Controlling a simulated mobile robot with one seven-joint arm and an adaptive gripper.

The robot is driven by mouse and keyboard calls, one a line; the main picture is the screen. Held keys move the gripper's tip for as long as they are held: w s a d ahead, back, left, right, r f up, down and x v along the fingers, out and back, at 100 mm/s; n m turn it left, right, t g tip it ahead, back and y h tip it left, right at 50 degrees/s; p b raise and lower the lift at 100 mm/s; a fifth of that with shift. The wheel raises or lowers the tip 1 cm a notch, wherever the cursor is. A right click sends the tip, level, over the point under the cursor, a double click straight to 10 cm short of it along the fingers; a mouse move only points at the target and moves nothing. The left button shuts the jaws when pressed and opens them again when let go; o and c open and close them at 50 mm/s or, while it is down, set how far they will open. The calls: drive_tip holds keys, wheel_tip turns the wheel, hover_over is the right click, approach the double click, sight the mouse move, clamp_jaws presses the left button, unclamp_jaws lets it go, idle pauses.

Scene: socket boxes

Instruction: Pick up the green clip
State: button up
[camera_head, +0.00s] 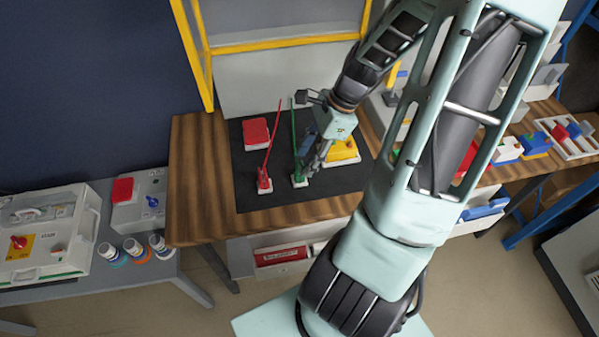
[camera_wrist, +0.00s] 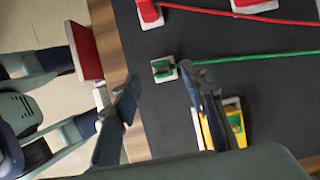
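The green clip (camera_head: 299,181) sits on the black mat, with a white base and a green cable running up toward the back of the table. In the wrist view, the green clip (camera_wrist: 163,69) lies just beyond the space between my fingertips, with its cable leading right. My gripper (camera_head: 316,163) is beside the clip, to its right in the head view. In the wrist view, my gripper (camera_wrist: 160,98) has its two fingers spread apart with nothing between them. One finger overlaps the right side of the clip's base; I cannot tell if they touch.
A red clip (camera_head: 264,184) with a red cable lies left of the green one. A red box (camera_head: 256,133) is behind it. A yellow device (camera_head: 342,151) stands close to the right of my gripper. The black mat (camera_head: 330,184) is bare toward the front.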

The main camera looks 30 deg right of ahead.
sight(299, 170)
drive_tip(key=shift+x, duration=2.7)
drive_tip(key=shift+c, duration=0.6)
drive_tip(key=shift+w, duration=0.1)
clamp_jaws()
